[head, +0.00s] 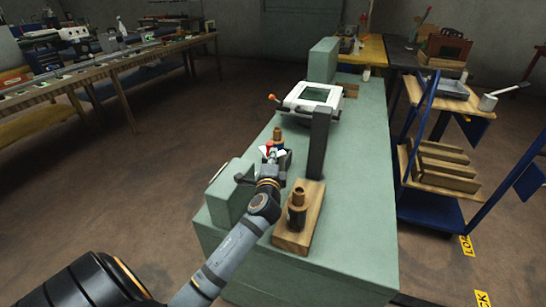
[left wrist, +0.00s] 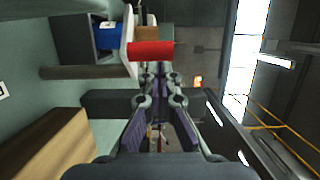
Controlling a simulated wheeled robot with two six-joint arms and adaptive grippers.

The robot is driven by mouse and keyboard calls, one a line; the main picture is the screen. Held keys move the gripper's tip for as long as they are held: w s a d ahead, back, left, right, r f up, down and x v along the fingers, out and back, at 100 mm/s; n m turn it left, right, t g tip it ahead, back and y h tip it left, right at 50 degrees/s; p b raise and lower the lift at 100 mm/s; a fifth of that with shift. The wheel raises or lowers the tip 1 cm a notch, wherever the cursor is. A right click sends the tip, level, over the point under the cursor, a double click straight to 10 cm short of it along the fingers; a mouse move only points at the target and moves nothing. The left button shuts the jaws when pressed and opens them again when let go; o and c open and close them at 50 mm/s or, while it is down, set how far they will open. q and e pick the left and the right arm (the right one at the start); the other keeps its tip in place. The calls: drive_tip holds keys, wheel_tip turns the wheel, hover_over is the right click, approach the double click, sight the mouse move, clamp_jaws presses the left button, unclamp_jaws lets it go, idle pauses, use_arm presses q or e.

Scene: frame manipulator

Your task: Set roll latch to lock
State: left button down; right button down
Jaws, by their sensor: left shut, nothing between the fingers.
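A red cylindrical handle (left wrist: 150,51) lies crosswise just beyond my left fingertips in the left wrist view. A small part of the red handle (head: 269,146) shows at the end of my left gripper (head: 271,156) in the head view. The left gripper (left wrist: 152,72) is shut and empty; whether it touches the handle I cannot tell. A white frame with a dark green window (head: 314,96) sits farther back on the green bench, with an orange-knobbed lever (head: 273,97) at its left. No lock marking is readable. My right gripper is not in view.
A dark upright post (head: 318,145) stands right of my left gripper. A wooden block (head: 292,237) with a bronze-topped cylinder (head: 297,205) stands nearer. The green bench (head: 352,220) is clear on its right side. A blue cart (head: 430,205) stands farther right.

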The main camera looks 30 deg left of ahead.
use_arm(q)
drive_tip(key=shift+a+m+t+h+p, duration=0.3)
drive_tip(key=shift+m+h, duration=0.1)
drive_tip(key=shift+h, duration=0.2)
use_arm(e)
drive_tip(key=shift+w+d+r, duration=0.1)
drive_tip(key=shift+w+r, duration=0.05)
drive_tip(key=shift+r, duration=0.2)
